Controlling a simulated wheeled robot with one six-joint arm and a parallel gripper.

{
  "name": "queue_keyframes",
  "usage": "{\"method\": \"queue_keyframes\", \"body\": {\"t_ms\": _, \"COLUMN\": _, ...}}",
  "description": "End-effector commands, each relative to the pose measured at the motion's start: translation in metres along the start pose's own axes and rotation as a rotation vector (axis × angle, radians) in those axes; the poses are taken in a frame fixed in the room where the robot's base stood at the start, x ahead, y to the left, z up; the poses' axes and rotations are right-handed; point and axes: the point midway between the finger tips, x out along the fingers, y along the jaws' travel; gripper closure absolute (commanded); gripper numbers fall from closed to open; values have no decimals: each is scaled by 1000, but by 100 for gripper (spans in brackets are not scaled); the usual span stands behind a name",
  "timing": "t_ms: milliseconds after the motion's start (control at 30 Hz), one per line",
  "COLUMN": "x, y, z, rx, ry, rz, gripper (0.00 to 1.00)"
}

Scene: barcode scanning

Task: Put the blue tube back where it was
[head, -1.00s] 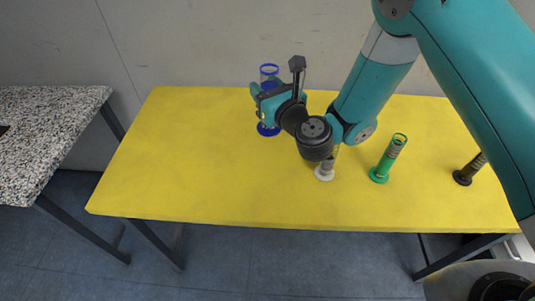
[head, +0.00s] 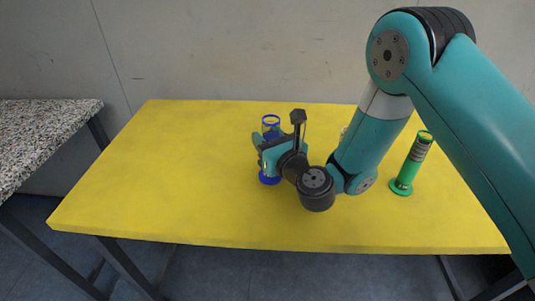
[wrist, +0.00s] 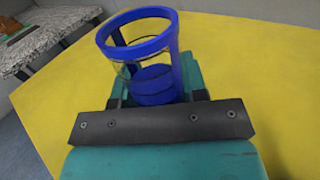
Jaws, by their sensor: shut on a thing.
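The blue tube (head: 271,121) is clear-walled with a blue rim and a blue base. It stands about upright in the head view, over the yellow table left of my arm. My gripper (head: 266,152) is shut on its middle, with the rim above the fingers and the base below. I cannot tell whether the base touches the table. In the wrist view, the tube's open rim (wrist: 112,38) rises between the fingers of my gripper (wrist: 152,92). Its lower part is hidden there.
A green tube (head: 412,163) stands on the yellow table (head: 150,190) right of my arm. My arm covers much of the table's right side. The table's left side is clear. A speckled grey table (head: 40,135) stands apart at the left.

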Motion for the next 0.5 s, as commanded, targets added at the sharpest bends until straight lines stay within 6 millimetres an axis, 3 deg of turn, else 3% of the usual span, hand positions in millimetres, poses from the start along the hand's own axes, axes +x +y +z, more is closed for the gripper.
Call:
{"method": "queue_keyframes", "body": {"t_ms": 33, "x": 0, "y": 0, "z": -16, "rx": 0, "ry": -1, "rz": 0, "gripper": 93}}
{"method": "queue_keyframes", "body": {"t_ms": 100, "x": 0, "y": 0, "z": -22, "rx": 0, "ry": -1, "rz": 0, "gripper": 93}}
{"method": "queue_keyframes", "body": {"t_ms": 500, "x": 0, "y": 0, "z": -24, "rx": 1, "ry": -1, "rz": 0, "gripper": 93}}
